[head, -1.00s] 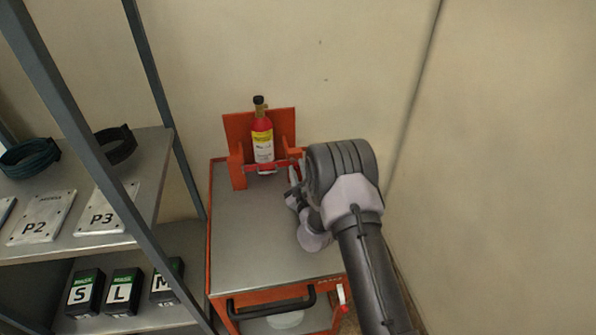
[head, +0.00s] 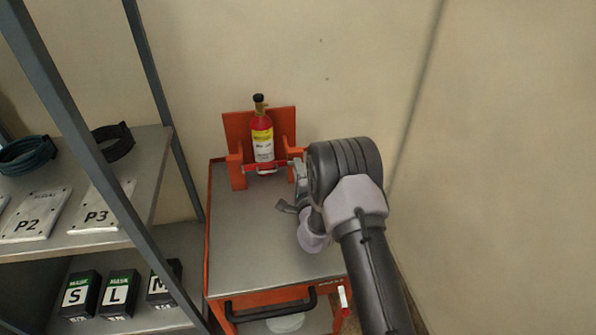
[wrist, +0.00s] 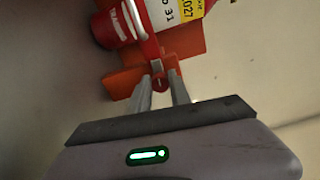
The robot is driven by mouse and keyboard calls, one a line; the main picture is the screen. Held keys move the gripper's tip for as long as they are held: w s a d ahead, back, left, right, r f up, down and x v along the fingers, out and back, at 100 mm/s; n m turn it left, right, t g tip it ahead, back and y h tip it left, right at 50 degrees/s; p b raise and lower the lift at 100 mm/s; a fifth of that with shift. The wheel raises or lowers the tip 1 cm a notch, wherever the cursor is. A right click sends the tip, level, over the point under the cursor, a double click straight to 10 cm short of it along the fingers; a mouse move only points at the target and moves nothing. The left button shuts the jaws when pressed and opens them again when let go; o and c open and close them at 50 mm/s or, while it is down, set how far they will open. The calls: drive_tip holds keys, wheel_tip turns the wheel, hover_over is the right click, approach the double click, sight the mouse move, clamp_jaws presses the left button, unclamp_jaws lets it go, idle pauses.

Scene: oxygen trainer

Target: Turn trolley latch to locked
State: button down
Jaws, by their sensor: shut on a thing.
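A red cylinder (head: 263,142) with a yellow and white label stands upright in the orange cradle (head: 238,167) on the trolley (head: 250,235). A red latch bar (head: 280,164) lies across the front of the cylinder, level or nearly so. It also shows in the wrist view (wrist: 150,45), running down to my fingers. My gripper (wrist: 161,88) is shut on the free end of the bar, with one finger on each side. In the head view my gripper (head: 299,168) is at the cradle's right side, partly hidden by my own wrist.
The trolley's steel top is otherwise clear. Its front has a black handle (head: 272,311) and a small red and white lever (head: 343,297). A grey shelf (head: 150,185) on the left holds plates, coils and black boxes. Walls stand behind and to the right.

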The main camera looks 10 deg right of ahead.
drive_tip(key=shift+n, duration=0.6)
drive_tip(key=c, duration=1.2)
unclamp_jaws()
drive_tip(key=s+p, duration=0.1)
drive_tip(key=s, duration=1.6)
drive_tip(key=shift+s, duration=0.25)
